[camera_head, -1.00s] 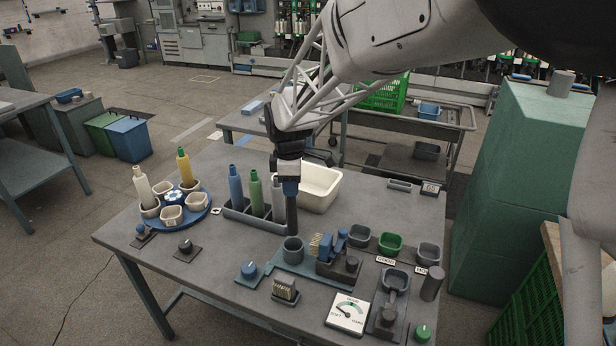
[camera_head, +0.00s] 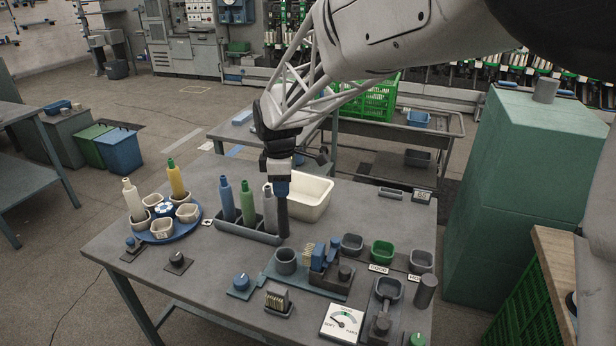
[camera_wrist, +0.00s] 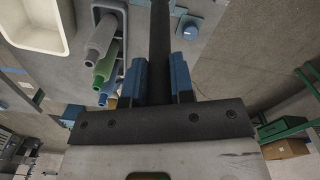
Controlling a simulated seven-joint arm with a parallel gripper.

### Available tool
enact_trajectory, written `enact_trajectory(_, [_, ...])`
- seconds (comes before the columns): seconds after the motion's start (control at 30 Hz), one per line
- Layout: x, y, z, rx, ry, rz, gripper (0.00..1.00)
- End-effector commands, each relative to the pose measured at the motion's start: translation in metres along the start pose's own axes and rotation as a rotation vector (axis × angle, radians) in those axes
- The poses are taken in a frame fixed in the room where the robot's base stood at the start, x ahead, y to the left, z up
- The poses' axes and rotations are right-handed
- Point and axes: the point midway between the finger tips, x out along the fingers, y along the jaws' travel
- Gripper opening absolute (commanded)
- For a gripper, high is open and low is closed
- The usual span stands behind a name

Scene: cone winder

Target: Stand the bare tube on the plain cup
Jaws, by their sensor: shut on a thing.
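My gripper (camera_head: 281,188) is shut on a dark, bare-looking tube (camera_head: 283,218), held upright. The wrist view shows the tube (camera_wrist: 160,40) between the two blue fingers (camera_wrist: 160,80). Its lower end is just behind a plain grey cup (camera_head: 286,262) in the head view and looks apart from it. I cannot tell which cup is the plain one.
A grey rack (camera_head: 240,230) with blue, green and grey tubes stands just left of my gripper. A cream bin (camera_head: 318,207) is behind it. Brushes (camera_head: 318,257), small bins (camera_head: 382,252), a dial gauge (camera_head: 342,322) and knobs fill the front right.

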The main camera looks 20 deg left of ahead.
Motion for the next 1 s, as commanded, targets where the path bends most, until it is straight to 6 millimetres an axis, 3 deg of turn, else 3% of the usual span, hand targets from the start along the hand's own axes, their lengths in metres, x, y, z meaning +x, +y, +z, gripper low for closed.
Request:
enact_trajectory(0.5, [-0.029, 0.000, 0.000, 0.000, 0.000, 0.001, 0.02])
enact_trajectory(1.0, [-0.031, 0.001, 0.001, 0.000, 0.000, 0.000, 0.02])
